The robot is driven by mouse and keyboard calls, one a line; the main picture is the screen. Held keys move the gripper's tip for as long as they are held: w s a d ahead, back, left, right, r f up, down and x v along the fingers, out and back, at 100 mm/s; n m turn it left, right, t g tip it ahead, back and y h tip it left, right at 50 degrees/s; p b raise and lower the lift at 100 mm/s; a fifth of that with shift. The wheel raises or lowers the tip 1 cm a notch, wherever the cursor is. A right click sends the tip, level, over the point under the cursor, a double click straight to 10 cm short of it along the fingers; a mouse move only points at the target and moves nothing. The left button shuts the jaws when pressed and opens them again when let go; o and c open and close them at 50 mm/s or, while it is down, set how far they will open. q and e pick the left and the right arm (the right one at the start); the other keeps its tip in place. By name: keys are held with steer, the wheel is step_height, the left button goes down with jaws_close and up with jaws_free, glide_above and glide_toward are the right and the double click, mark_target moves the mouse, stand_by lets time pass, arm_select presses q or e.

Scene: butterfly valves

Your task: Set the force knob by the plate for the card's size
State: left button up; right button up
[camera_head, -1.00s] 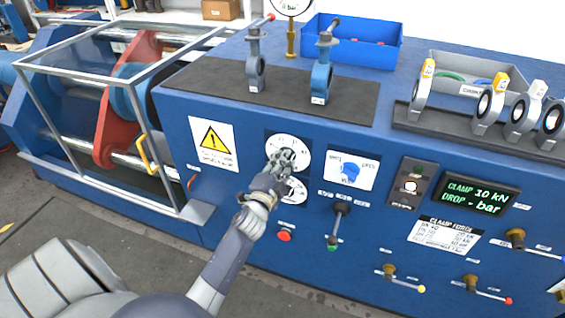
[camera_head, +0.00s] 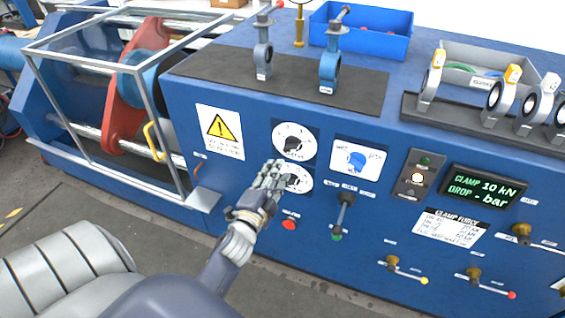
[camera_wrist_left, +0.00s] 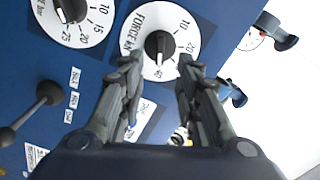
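The force dial, a white disc marked "FORCE kN", is the upper dial in the head view (camera_head: 294,143) and faces my left gripper in the left wrist view (camera_wrist_left: 180,22). Its black knob (camera_wrist_left: 159,44) sits between the fingertips in that picture. My left gripper (camera_head: 276,168) has its fingers apart and looks empty, standing off the panel and partly covering the lower dial (camera_head: 298,180). The clamp force plate (camera_head: 449,227) is on the panel at right; its small rows are hard to read. My right gripper is out of view.
A black lever (camera_head: 345,212) and a red button (camera_head: 290,223) sit below. Valves stand on the bench top (camera_head: 365,92), with several more in the rack at right. A framed cage (camera_head: 142,110) is at left.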

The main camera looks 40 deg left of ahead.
arm_select(q)
steer(key=shift+v, duration=1.05)
